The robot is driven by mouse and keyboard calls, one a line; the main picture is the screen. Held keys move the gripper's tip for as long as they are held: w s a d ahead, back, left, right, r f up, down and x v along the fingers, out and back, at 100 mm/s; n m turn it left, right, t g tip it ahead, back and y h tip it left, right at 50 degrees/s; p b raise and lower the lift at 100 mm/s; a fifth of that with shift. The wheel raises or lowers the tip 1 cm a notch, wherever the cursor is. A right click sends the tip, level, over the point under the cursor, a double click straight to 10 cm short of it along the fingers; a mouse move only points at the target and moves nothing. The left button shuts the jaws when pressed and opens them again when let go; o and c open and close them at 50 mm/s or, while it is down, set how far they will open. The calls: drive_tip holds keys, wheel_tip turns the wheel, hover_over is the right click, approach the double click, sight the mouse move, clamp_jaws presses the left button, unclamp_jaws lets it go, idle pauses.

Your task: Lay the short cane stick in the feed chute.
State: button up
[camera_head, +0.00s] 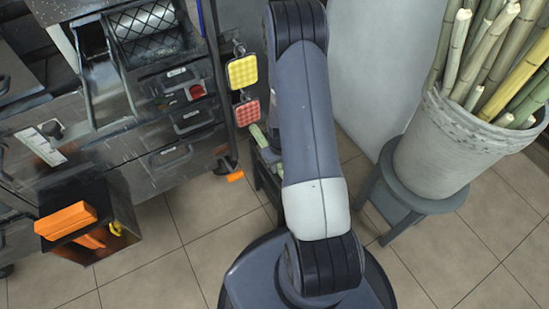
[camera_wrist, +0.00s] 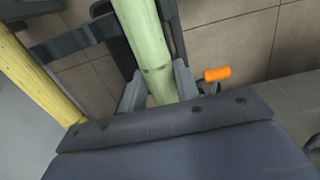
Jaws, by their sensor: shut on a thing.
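My gripper (camera_wrist: 158,84) is shut on a pale green cane stick (camera_wrist: 147,45) with a brown node ring near the fingers. The stick runs up out of the top of the wrist view; its full length is not shown. In the head view my arm hides the gripper, and a bit of green cane (camera_head: 261,138) shows at the arm's left side, over a dark low stand (camera_head: 268,172). The press with its ridged rollers (camera_head: 145,22) is at the upper left. A metal channel (camera_head: 98,75) beside the rollers looks like the feed chute, with no cane seen in it.
A yellow cane (camera_wrist: 35,80) lies at the left in the wrist view. Yellow (camera_head: 242,71) and red (camera_head: 247,112) pads hang at the press's right side. A grey bucket (camera_head: 440,150) of canes stands on a stool at right. A dark box (camera_head: 90,235) with orange items is lower left.

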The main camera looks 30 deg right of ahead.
drive_tip(key=shift+r, duration=0.1)
drive_tip(key=shift+r+p, duration=0.85)
drive_tip(key=shift+r, duration=0.35)
drive_tip(key=shift+s+d+r, duration=0.1)
drive_tip(key=shift+s+r, duration=0.25)
drive_tip(key=shift+s, duration=1.15)
drive_tip(key=shift+s+r, duration=0.3)
drive_tip(key=shift+s, duration=1.2)
drive_tip(key=shift+s+d+r, duration=0.1)
drive_tip(key=shift+s+r, duration=0.25)
drive_tip(key=shift+s, duration=1.15)
wheel_tip(320, 180, up, 8)
drive_tip(key=p, duration=0.6)
